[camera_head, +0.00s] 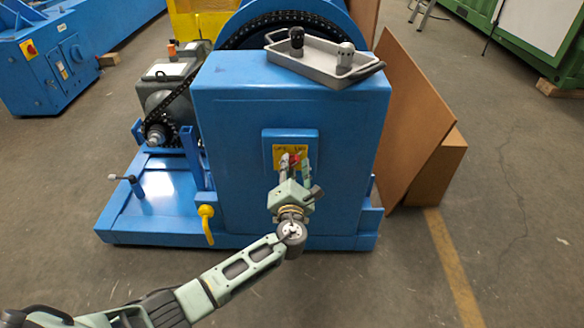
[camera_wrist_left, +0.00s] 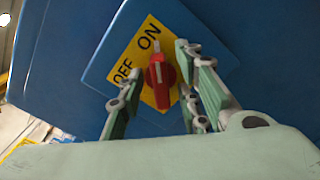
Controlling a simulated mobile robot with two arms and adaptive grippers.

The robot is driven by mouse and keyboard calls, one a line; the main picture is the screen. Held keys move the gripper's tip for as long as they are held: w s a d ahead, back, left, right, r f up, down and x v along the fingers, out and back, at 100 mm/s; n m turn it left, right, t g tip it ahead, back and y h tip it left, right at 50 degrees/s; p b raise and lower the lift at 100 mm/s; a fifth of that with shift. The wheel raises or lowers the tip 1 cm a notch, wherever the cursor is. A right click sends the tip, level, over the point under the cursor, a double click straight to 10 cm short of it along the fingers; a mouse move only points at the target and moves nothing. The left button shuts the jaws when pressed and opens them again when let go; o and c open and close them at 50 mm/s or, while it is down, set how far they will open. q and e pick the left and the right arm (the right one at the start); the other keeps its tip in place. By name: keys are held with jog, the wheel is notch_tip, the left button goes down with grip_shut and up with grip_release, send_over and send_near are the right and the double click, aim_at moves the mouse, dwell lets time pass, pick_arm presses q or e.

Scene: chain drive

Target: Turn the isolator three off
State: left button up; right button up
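The isolator is a red rotary knob (camera_wrist_left: 158,82) on a yellow plate (camera_wrist_left: 125,55) marked OFF and ON. In the left wrist view the knob's narrow end and a pale mark point towards ON. In the head view the yellow plate (camera_head: 280,150) sits on a blue box on the front of the machine, and the knob is partly hidden by the fingers. My left gripper (camera_head: 294,163) is open in front of the plate. In the left wrist view its fingers (camera_wrist_left: 158,98) stand apart on either side of the knob; contact cannot be told. My right gripper is not in view.
The blue machine housing (camera_head: 230,110) fills the middle. A grey tray (camera_head: 310,70) with two knob-like parts lies on top. A yellow handle (camera_head: 206,222) sticks out at lower left. Brown boards (camera_head: 415,120) lean at the right. The floor in front is clear.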

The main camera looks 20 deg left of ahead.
pick_arm(q)
grip_shut()
